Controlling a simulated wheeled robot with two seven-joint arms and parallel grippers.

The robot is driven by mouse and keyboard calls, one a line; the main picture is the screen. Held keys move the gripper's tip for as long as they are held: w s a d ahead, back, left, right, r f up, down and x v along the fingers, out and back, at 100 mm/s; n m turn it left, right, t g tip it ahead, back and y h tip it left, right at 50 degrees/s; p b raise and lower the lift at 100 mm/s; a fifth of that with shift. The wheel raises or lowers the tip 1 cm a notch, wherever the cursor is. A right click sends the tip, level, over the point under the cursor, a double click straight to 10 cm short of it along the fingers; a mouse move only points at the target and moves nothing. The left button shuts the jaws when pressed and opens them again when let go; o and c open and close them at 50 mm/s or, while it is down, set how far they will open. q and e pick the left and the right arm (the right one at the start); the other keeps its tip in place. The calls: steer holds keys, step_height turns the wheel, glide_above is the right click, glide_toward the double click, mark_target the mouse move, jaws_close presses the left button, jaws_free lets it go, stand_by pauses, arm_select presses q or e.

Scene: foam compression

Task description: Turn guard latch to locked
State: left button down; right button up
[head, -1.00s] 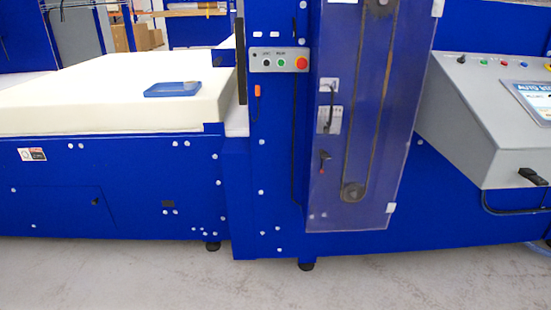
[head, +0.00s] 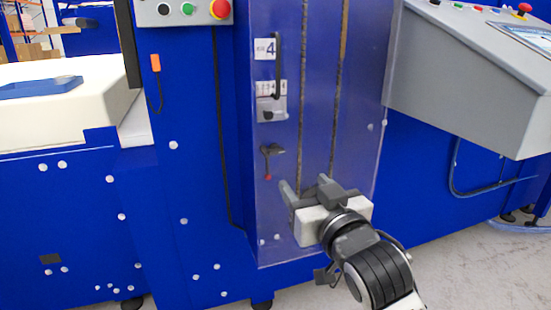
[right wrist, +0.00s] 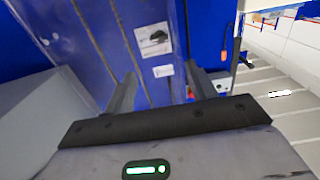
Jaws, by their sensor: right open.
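The guard latch (head: 271,151), a small dark lever with a red tip, sits on the clear guard door (head: 300,120). Its red tip points downward. Above it are a grey plate (head: 272,109) and a black upright handle (head: 277,70). My right gripper (head: 306,186) is open and empty, in front of the guard's lower part, below and right of the latch. In the right wrist view its fingers (right wrist: 158,75) stand apart, with guard and a pale plate with a dark part (right wrist: 153,39) beyond. I cannot tell the latch there. My left gripper is not in view.
A control box with green and red buttons (head: 219,9) is at the upper left. A grey console (head: 460,80) juts out on the right. A white foam block (head: 50,115) bearing a blue tray (head: 40,88) lies on the left. The floor in front is clear.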

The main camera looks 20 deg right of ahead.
mark_target(277, 151)
steer(key=w, duration=0.4)
steer(key=w+b, duration=0.1)
steer(key=w, duration=0.4)
steer(key=w+b, duration=0.1)
steer(key=w, duration=0.4)
steer(key=shift+a, duration=0.3)
steer(key=c, duration=1)
